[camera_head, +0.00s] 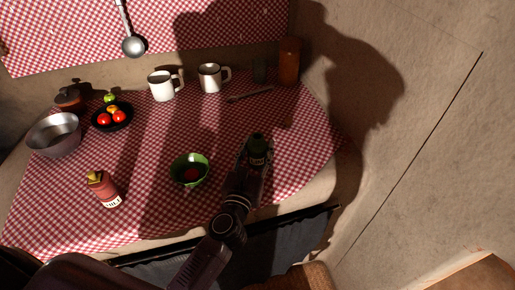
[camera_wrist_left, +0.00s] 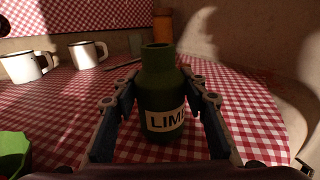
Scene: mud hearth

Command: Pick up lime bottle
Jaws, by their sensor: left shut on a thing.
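The lime bottle (camera_wrist_left: 160,88) is dark green with a cream label reading "LIM". In the left wrist view it stands upright between the two fingers of my left gripper (camera_wrist_left: 162,108), which is shut on its sides. In the head view the bottle (camera_head: 257,146) shows at the tip of my left gripper (camera_head: 256,158), over the right part of the checked cloth. The arm hides the bottle's lower part there. I cannot tell whether its base touches the cloth. My right gripper is not in view.
Two white mugs (camera_head: 161,86), an orange cylinder (camera_head: 289,62) and a dark plate of fruit (camera_head: 123,122) stand behind. The checked cloth (camera_head: 300,130) is clear at right.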

